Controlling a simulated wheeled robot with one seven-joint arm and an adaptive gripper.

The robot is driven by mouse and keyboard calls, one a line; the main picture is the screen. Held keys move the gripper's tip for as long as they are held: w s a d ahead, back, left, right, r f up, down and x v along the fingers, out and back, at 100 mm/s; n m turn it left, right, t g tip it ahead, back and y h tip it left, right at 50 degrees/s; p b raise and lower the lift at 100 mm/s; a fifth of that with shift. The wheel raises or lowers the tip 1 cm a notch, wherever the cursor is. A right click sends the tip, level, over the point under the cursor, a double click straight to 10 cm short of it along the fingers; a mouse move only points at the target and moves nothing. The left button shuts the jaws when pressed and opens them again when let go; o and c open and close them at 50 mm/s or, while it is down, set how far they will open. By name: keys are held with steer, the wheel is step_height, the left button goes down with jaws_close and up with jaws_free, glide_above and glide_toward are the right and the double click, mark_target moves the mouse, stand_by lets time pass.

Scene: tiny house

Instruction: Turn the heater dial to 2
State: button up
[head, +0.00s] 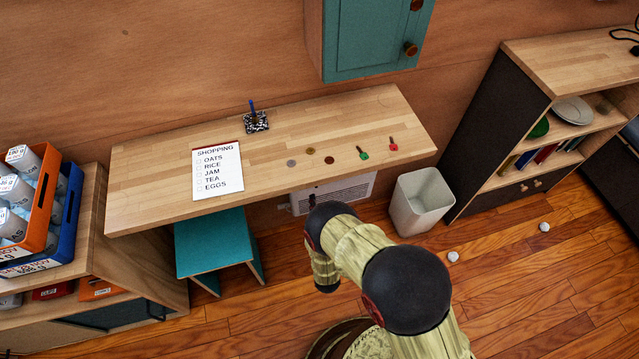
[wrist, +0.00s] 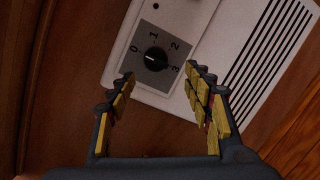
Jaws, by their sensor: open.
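The white heater (head: 350,190) is low on the wall under the wooden counter, and its front fills the upper middle of the wrist view (wrist: 205,38). Its black round dial (wrist: 155,60) sits on a grey plate marked 0, 1, 2 and 3. The dial's small white mark points left, nearest the 0. My gripper (wrist: 160,76) is open and empty, with its fingers to either side of the dial in the picture. I cannot tell how far the fingertips are from the dial. In the head view I cannot make out my gripper or the dial.
The counter (head: 290,115) overhangs the heater. A teal stool (head: 212,243) stands to the left, and a white bin (head: 420,203) to the right. Two small white balls lie on the floor (head: 510,290) at the right. Vent slats (wrist: 270,50) lie right of the dial.

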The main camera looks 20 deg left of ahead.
steer(key=w+a+n+b, duration=0.1)
steer(key=w+a+b, duration=0.1)
steer(key=w, duration=0.5)
steer(key=shift+w+a+r+b, duration=0.2)
steer(key=shift+a+r+b, duration=0.1)
steer(key=shift+a+b, duration=0.15)
steer(key=shift+c, duration=0.5)
steer(key=c, duration=1)
